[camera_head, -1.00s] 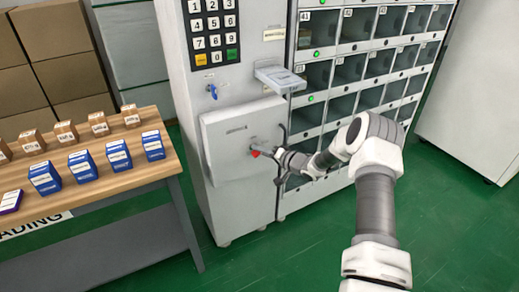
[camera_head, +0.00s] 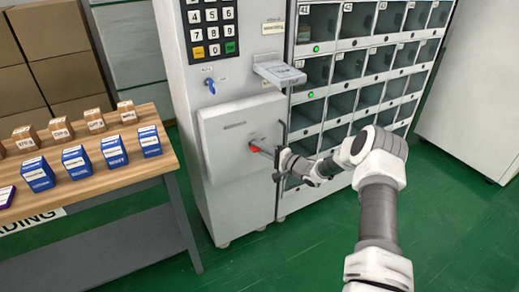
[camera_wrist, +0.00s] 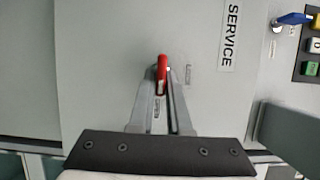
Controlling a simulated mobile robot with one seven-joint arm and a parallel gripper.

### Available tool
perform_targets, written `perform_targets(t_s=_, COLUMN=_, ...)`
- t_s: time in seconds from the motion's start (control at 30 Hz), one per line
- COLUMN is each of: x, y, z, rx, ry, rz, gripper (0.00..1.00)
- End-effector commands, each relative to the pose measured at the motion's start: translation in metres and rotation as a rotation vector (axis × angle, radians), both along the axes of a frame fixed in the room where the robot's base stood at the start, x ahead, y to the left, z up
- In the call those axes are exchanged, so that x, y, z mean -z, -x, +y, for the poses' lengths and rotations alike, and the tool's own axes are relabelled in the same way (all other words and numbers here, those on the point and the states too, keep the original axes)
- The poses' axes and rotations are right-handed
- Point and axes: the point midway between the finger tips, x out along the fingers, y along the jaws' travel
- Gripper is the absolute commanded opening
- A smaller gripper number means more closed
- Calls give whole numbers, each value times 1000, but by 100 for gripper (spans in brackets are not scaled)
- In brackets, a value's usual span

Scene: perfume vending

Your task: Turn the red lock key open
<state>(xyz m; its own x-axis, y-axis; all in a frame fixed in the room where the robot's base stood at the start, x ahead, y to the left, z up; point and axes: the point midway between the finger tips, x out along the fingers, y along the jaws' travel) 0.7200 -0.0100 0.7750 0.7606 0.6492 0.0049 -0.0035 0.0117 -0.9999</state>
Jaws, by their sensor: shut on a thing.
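The red lock key (camera_head: 255,148) sits on the front of the grey service panel (camera_head: 222,165) of the vending cabinet. My gripper (camera_head: 262,150) reaches it from the right. In the wrist view the red key (camera_wrist: 162,68) lies between the tips of my gripper (camera_wrist: 162,85), which is shut on it. The key's handle points along the fingers there. Small labels stand on both sides of it, and one reads OPEN or similar but is partly hidden. The word SERVICE is printed on the panel.
A blue key (camera_head: 210,86) and a keypad (camera_head: 211,25) are above the panel. A small grey shelf (camera_head: 279,73) juts out at the upper right. Open lockers (camera_head: 345,105) are behind my arm. A table (camera_head: 110,172) with boxes stands left.

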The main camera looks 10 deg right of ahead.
Motion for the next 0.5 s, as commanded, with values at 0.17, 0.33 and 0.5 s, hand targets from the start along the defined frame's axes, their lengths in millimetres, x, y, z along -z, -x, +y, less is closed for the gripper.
perform_targets(t_s=0.17, x=0, y=0, z=0, rx=0, ry=-4, rz=1, gripper=0)
perform_targets(t_s=0.33, x=0, y=0, z=0, rx=0, ry=-4, rz=1, gripper=0)
perform_targets(t_s=0.5, x=0, y=0, z=0, rx=0, ry=-4, rz=0, gripper=39)
